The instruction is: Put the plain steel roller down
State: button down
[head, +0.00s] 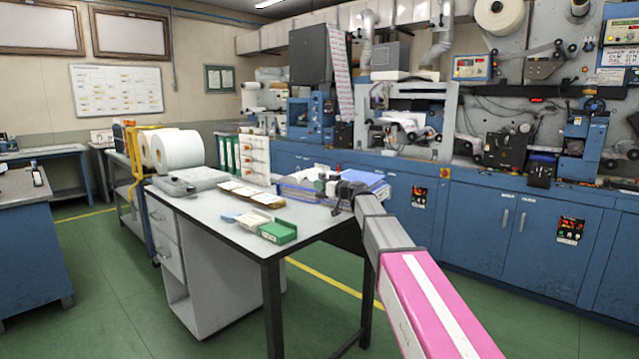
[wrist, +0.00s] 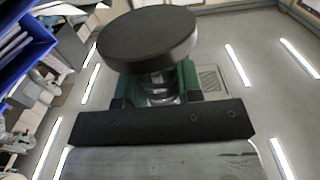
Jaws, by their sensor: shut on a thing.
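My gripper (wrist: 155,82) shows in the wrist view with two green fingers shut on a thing. Shiny metal shows between the fingers, and a wide, dark round end (wrist: 148,38) stands out beyond them. I take this to be the plain steel roller, though its length is hidden. In the head view my arm reaches over the right end of the white-topped table (head: 195,203). My gripper (head: 340,190) is small there, among dark and pale items. I cannot tell whether the held thing touches the table.
A green box (head: 278,232) and a tray of small items (head: 252,195) lie on the table. A grey case (head: 188,181) lies at its left. A blue bin (head: 368,178) is close to my gripper, at the right end. The front left tabletop is bare. Blue machine cabinets (head: 480,213) stand behind.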

jog(key=s+d+f, duration=0.1)
jog(key=s, duration=0.1)
jog(key=s+d+f, duration=0.2)
jog(key=s, duration=0.1)
jog(key=shift+s+d+f, duration=0.2)
jog(key=shift+s+f, duration=0.15)
jog(key=shift+f, duration=2.05)
jog(key=shift+f, duration=0.15)
jog(key=c, duration=0.8)
grip_release()
jog(key=v, duration=1.2)
jog(key=shift+s, duration=0.1)
